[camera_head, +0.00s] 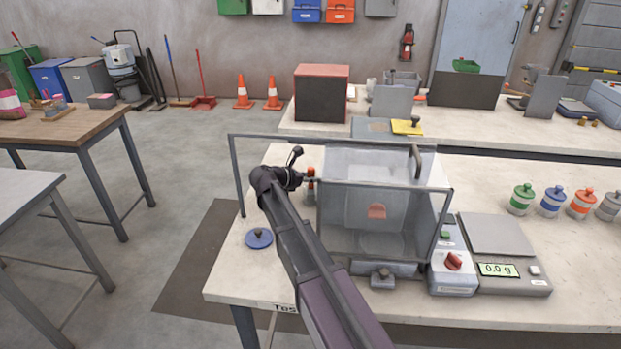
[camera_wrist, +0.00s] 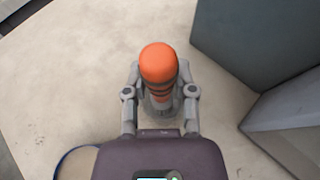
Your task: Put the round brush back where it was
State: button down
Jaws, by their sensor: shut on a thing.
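The round brush (camera_wrist: 158,64), with an orange top and dark bands on its handle, is upright between the fingers of my gripper (camera_wrist: 160,95). My gripper is shut on it. In the head view the brush (camera_head: 311,184) shows as a small orange and dark upright shape at my gripper (camera_head: 305,180), just left of the clear-walled machine. Its lower end is mostly hidden by the gripper, and I cannot tell whether it touches the bench.
The clear-walled bagger (camera_head: 350,235) stands close on the right. A scale (camera_head: 510,270) and several knobbed jars (camera_head: 551,202) are further right. Bare bench lies left of the brush.

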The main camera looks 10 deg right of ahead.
jog(key=shift+f, duration=0.15)
jog(key=shift+c, duration=2.2)
grip_release()
jog(key=shift+s+a+r, duration=0.1)
jog(key=shift+a+r, duration=0.1)
jog(key=shift+r, duration=0.1)
jog(key=p+v, duration=0.5)
jog(key=v, duration=0.8)
jog(key=shift+a+f, duration=0.1)
